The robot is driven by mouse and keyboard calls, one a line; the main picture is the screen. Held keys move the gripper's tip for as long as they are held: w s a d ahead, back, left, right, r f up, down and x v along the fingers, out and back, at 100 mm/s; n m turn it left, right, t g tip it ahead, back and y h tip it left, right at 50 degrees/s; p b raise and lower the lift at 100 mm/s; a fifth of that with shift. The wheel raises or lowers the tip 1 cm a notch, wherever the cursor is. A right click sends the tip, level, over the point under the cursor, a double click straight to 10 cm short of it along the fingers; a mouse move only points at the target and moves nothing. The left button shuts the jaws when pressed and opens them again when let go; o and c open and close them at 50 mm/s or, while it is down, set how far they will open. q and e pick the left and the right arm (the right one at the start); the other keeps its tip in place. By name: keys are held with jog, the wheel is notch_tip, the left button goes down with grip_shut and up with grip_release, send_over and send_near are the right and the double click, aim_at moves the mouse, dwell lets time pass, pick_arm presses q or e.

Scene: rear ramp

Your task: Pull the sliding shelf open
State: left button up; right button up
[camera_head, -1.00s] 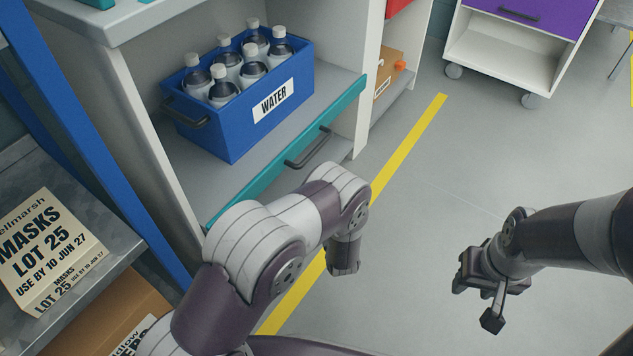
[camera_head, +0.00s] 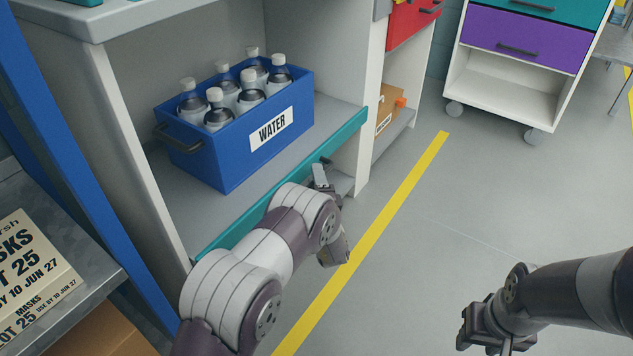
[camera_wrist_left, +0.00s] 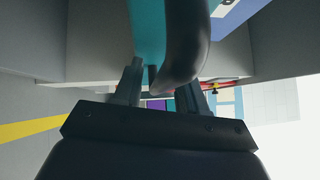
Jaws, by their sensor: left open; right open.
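The sliding shelf is a grey board with a teal front edge (camera_head: 345,130) and a dark bar handle (camera_head: 327,160), low in the white cabinet. A blue crate marked WATER (camera_head: 215,155), with several bottles, stands on it. My left gripper (camera_head: 322,178) is at the handle, which it and the arm partly hide. In the left wrist view, the open fingers (camera_wrist_left: 163,88) point toward the teal edge (camera_wrist_left: 147,28), and the dark handle (camera_wrist_left: 188,40) looms close, apparently between them. Contact cannot be told. My right gripper (camera_head: 485,335) is open and empty over the floor at lower right.
A metal shelf with a MASKS box (camera_head: 30,265) stands at left beside a blue post (camera_head: 75,140). A cardboard box (camera_head: 388,103) sits in the bay beyond. A wheeled cart with a purple drawer (camera_head: 520,42) stands at back right. The floor in front is clear.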

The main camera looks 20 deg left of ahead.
pick_arm(q)
grip_shut()
jog(key=shift+d, duration=0.1)
